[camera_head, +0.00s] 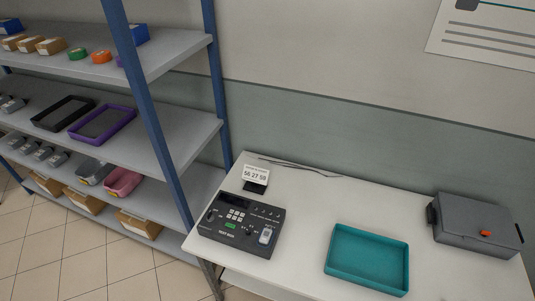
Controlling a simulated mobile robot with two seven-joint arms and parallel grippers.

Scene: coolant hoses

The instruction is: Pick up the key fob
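I cannot make out a key fob for certain in the head view. A dark control box (240,226) with a keypad, a green button and a pale rocker-like part (266,236) sits at the left of the white table (305,205). A teal tray (367,259) lies at the table's front middle and looks empty. A grey case (474,224) with an orange latch stands at the right; its lid is shut and its inside is hidden. Neither of my grippers is in view.
A small stand with a card reading "56 27 58" (256,175) is behind the control box. A blue-posted shelf (155,130) at the left holds a black tray (63,113), a purple tray (102,124), a pink bin (123,182) and cardboard boxes. The table's middle is clear.

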